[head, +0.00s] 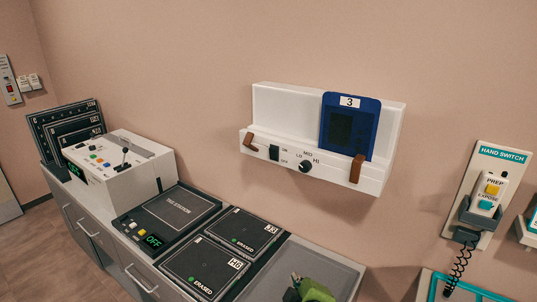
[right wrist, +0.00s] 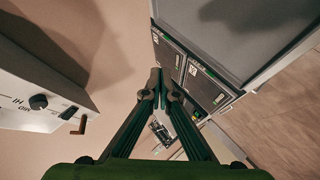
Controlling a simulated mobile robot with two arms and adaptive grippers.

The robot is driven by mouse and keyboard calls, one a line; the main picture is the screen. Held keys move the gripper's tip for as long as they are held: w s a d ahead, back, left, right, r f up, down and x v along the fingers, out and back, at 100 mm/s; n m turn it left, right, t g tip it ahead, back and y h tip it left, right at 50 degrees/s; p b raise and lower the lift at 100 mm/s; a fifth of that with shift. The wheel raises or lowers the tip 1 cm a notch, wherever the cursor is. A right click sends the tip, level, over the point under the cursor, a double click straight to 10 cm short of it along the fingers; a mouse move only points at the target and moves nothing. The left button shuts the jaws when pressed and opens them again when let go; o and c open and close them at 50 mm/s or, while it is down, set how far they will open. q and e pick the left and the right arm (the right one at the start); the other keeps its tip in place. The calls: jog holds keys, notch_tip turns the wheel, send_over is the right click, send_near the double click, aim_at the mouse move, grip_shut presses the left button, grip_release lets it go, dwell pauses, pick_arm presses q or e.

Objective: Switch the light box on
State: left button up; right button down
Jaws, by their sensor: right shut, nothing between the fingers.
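The light box (head: 285,108) is a white panel with a ledge, fixed to the wall in the middle of the head view. A small black switch (head: 274,152) is on its front between the ON and OFF marks; its position is too small to tell. A black knob (head: 305,166) marked LO, MID, HI is right of it. In the right wrist view the light box (right wrist: 30,85) is at the left edge, with the switch (right wrist: 69,112) and knob (right wrist: 38,102). My right gripper (head: 295,282) is below the light box, apart from it. Its fingertips (right wrist: 160,84) are shut and empty.
A blue plate (head: 340,148) marked 3 stands in the light box behind a brown clip (head: 357,168). Another brown clip (head: 249,140) sticks out left of the switch. Below are the counter, black cassettes (head: 205,268) and a grey tray (head: 330,262). A hand switch (head: 489,190) hangs at right.

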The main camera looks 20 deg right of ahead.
jog(key=w+a+r+n+t, duration=0.2)
jog(key=w+r+n+t, duration=0.2)
jog(key=r, duration=0.6)
jog(key=w+a+r+n+t, duration=0.1)
jog(key=w+r+n+t, duration=0.3)
jog(key=w+r, duration=0.5)
jog(key=shift+a+r+n+y, duration=0.35)
jog(key=shift+r+n, duration=0.35)
jog(key=shift+r, duration=0.25)
jog(key=p, duration=0.3)
send_near(273, 154)
jog(key=w+a+r, duration=0.2)
jog(key=w+a, duration=0.2)
jog(key=w, duration=0.1)
jog(key=w+d, duration=0.1)
jog(key=w+d+p, duration=0.1)
jog(key=shift+w+d+r, duration=0.2)
jog(key=shift+w+d, duration=0.05)
jog(key=shift+d, duration=0.15)
